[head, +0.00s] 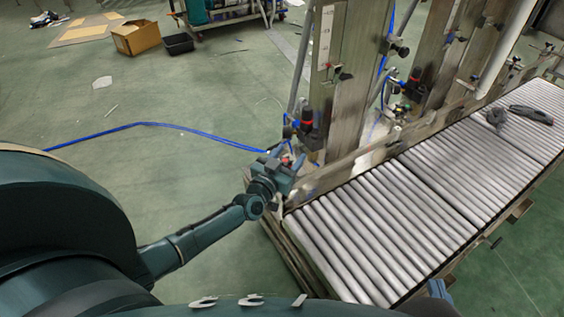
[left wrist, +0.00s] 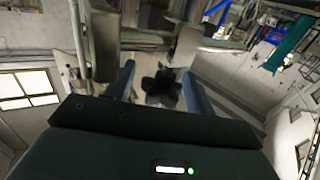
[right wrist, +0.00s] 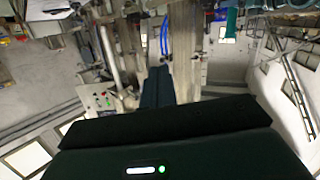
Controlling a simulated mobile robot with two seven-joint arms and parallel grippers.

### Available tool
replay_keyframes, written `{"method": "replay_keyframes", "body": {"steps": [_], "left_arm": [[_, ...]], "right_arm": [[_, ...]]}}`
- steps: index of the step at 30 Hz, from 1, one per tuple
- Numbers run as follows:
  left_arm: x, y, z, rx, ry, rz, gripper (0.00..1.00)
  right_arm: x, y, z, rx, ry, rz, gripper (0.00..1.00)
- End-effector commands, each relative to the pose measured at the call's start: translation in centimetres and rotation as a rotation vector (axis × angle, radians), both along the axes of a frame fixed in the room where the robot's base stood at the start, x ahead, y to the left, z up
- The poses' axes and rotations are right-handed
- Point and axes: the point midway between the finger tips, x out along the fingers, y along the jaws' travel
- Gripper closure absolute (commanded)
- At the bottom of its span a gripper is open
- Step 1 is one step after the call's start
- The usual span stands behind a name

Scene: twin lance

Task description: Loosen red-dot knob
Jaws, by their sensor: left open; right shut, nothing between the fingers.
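My left gripper (head: 287,167) is open at the near end of the roller conveyor, beside its frame. In the left wrist view, a black lobed knob (left wrist: 162,90) shows between the two spread fingers (left wrist: 160,82). I see gaps on both sides of it, and cannot tell how deep it sits between them. No red dot is clear on this knob. In the head view a small red spot shows near the left fingers, too small to identify. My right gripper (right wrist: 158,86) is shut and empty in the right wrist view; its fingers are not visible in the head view.
The roller conveyor (head: 385,225) runs to the upper right, with a dark grey tool (head: 531,114) on it. Upright posts (head: 347,70) carry black-and-red fittings (head: 306,120). A blue hose (head: 150,124) lies on the floor. A cardboard box (head: 136,38) stands far back left.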

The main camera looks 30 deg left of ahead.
Motion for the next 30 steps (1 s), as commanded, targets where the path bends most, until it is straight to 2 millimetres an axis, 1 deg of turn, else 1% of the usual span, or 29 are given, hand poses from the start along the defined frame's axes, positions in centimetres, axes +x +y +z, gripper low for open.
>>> {"method": "replay_keyframes", "body": {"steps": [2,5,12,15,18,23,30], "left_arm": [[-0.8,0.1,0.1,0.000,0.002,0.000,0.45],[-2.6,0.1,0.2,0.000,0.004,0.000,0.45],[-8.0,0.4,0.2,0.001,0.004,0.000,0.45],[-10.0,0.5,0.2,0.001,0.004,0.001,0.45],[-11.4,0.6,0.1,0.002,0.002,0.001,0.45],[-12.7,0.6,0.1,0.000,-0.001,0.001,0.45],[-12.9,0.6,0.1,0.001,-0.002,0.001,0.45]], "right_arm": [[0.0,0.0,0.3,-0.001,0.011,0.000,1.00],[-0.2,-0.2,0.5,-0.004,0.061,-0.007,1.00],[-0.9,-0.4,0.4,-0.009,0.178,-0.010,1.00],[-1.1,-0.6,0.7,0.004,0.180,-0.018,1.00],[-1.1,-0.7,1.1,0.015,0.178,-0.024,1.00],[-1.2,-0.8,1.3,0.023,0.178,-0.029,1.00],[-1.2,-0.9,1.3,0.025,0.176,-0.031,1.00]]}}
